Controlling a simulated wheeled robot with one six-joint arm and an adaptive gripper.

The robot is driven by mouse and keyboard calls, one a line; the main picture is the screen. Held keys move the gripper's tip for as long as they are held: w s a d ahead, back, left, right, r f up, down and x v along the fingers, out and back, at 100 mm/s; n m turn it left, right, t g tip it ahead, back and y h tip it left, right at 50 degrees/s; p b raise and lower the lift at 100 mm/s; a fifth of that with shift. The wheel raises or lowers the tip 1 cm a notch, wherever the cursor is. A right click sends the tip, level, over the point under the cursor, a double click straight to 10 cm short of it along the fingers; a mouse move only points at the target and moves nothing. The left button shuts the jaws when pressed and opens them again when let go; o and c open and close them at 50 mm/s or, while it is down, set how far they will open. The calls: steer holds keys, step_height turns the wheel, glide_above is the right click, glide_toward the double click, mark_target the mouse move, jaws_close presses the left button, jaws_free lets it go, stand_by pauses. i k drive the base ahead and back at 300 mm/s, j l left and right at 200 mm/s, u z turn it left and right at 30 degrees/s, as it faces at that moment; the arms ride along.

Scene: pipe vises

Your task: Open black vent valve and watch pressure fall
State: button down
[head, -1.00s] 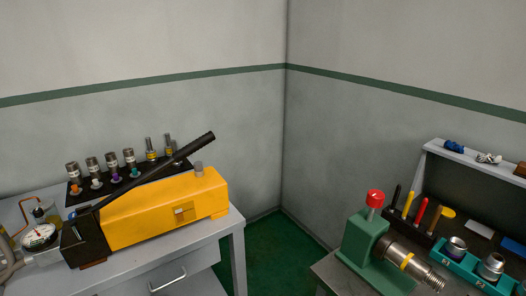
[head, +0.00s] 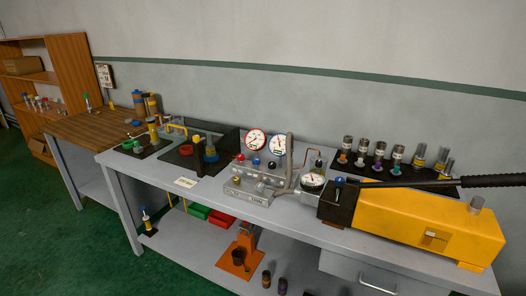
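In the head view, a grey metal manifold block (head: 251,194) sits on the bench near the middle. A row of small knobs stands on it: a red knob (head: 240,157), a blue knob (head: 256,162) and a dark knob (head: 272,165) that looks black. Behind them stand a red-rimmed gauge (head: 256,141) and a blue-rimmed gauge (head: 277,143). A third gauge (head: 312,182) sits beside the pump. The needle readings are too small to tell. My gripper is not in view.
A yellow hand pump (head: 410,220) with a long black lever (head: 430,182) fills the bench's right side. Several fittings stand on a black mat (head: 372,166) behind it. A dark tray (head: 180,157) lies left of the manifold. The green floor (head: 60,250) at left is clear.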

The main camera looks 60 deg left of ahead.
mark_target(272, 165)
steer(key=u, duration=1.5)
